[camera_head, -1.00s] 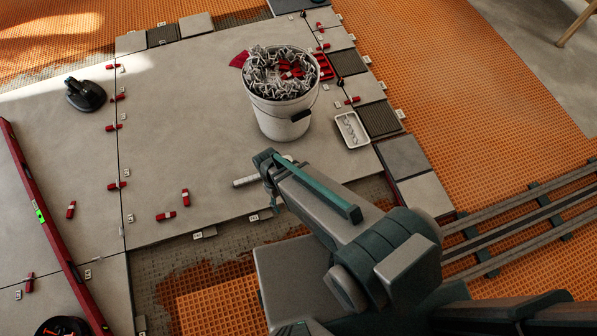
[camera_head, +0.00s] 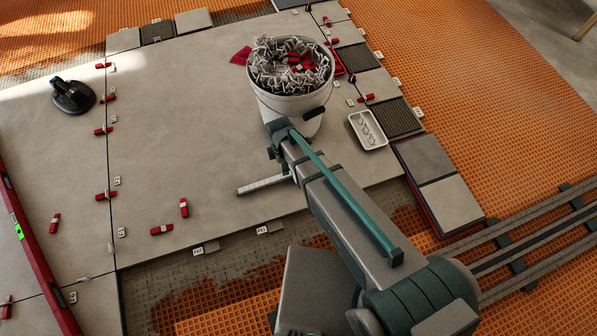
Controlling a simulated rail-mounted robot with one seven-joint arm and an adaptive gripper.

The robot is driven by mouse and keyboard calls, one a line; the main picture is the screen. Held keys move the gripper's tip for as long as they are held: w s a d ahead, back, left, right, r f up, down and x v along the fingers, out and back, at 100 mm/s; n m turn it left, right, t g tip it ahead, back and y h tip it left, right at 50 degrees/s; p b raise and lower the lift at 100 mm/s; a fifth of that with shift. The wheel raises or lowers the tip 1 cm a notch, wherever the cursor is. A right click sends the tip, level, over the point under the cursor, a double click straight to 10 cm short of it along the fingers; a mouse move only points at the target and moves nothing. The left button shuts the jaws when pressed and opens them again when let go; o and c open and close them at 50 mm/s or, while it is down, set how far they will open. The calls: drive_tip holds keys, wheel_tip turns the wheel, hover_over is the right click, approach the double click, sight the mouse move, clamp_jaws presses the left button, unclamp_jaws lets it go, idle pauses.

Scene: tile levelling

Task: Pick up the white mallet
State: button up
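A pale bar-shaped object (camera_head: 260,186) lies on the large grey tile, left of my gripper. It may be part of the white mallet, but its right end is hidden behind my arm and I cannot make out a full mallet shape. My gripper (camera_head: 284,168) is at the end of my arm, close to the right end of this object. The arm's last links cover most of the gripper, so its fingers, any contact and whether it is open or shut cannot be made out.
A white bucket (camera_head: 268,108) full of grey clips and some red wedges stands just behind my gripper. A white tray (camera_head: 378,142) is to its right. Red wedges lie along the tile joints. A black suction cup (camera_head: 72,96) and a red level (camera_head: 36,240) are at left.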

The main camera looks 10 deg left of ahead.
sight(271, 181)
wheel_tip(271, 181, down, 10)
drive_tip(key=b, duration=0.4)
drive_tip(key=shift+w+f+b, duration=0.1)
drive_tip(key=shift+f+b, duration=0.15)
drive_tip(key=shift+b, duration=0.15)
drive_tip(key=shift+r, duration=0.1)
clamp_jaws()
